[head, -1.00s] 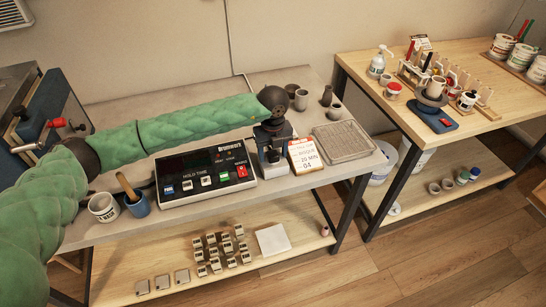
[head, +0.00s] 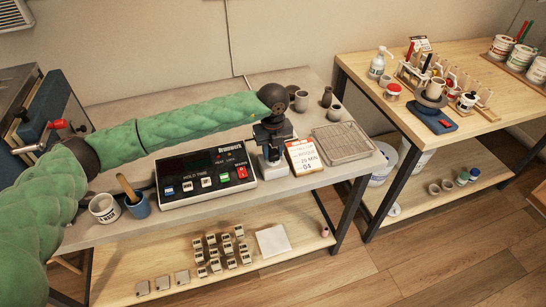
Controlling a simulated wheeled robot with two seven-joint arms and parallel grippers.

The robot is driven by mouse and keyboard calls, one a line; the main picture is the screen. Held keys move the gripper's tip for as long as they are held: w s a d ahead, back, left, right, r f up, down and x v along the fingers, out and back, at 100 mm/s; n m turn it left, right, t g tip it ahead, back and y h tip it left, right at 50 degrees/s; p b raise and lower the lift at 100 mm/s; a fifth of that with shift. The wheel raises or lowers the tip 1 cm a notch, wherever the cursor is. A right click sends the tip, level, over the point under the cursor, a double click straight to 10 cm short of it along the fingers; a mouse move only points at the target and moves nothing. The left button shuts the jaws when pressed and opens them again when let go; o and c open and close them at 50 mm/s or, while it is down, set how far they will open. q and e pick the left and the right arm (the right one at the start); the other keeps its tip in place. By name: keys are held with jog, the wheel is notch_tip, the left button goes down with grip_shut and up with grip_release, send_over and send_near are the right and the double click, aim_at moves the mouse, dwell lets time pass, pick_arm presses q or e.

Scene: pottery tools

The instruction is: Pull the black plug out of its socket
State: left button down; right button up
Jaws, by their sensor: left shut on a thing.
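The fingers mostly hide the plug. A pale block, perhaps the socket, shows in part around and below the fingertips. I cannot tell whether the plug is seated in it or clear of it. My right gripper is out of view.
The control box (head: 205,178) with several buttons stands left of the gripper. The card (head: 303,156) and a mesh-topped tray (head: 343,142) stand close on its right. Small dark pots (head: 301,100) are behind. A white mug (head: 104,208) and a blue cup (head: 138,205) stand at front left.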

aim_at(273, 152)
pick_arm(q)
jog(key=shift+r+p, duration=0.5)
jog(key=shift+r, duration=1.9)
